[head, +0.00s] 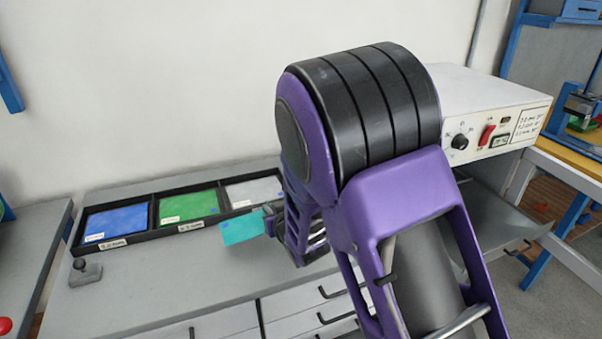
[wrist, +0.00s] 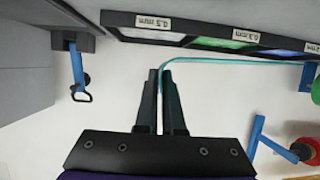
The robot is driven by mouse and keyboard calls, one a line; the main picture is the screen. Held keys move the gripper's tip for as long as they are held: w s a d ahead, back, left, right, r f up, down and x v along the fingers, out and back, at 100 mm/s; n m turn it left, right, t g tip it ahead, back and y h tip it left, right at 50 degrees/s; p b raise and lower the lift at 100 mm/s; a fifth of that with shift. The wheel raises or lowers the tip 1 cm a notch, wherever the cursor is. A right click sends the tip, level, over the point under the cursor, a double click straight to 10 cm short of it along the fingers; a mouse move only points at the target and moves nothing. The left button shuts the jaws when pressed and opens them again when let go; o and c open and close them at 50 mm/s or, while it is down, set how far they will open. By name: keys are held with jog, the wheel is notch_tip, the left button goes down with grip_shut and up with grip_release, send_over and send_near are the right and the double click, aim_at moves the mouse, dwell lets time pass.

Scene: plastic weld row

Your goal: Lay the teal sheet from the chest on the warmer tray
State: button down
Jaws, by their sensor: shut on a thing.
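The teal sheet (head: 242,229) is a thin flat piece with a small pale label, held at its right edge by my gripper (head: 274,222). In the wrist view the fingers (wrist: 162,74) are shut on the sheet, which shows nearly edge-on as a thin teal strip (wrist: 235,62). In the head view it appears in front of the sheet rack. The warmer (head: 492,108) is a white box with a knob and red switch at the right. A grey tray (head: 506,226) lies below it, partly hidden by my arm. The chest's drawers (head: 295,317) show at the bottom, partly hidden.
A black rack (head: 152,212) holds blue (head: 117,222), green (head: 189,206) and pale grey (head: 254,191) sheets on the grey top. A small grey knobbed piece (head: 85,271) stands at the left. The grey top (head: 150,285) before the rack is mostly clear.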

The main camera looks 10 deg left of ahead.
jog(key=d+f+m+t+h+p, duration=0.2)
jog(key=d+m+h, duration=0.4)
jog(key=d, duration=2.6)
jog(key=shift+d+f+m+h, duration=0.3)
jog(key=shift+m+h, duration=0.1)
jog(key=shift+h, duration=0.3)
jog(key=shift+w+d, duration=0.15)
jog(key=shift+w, duration=0.05)
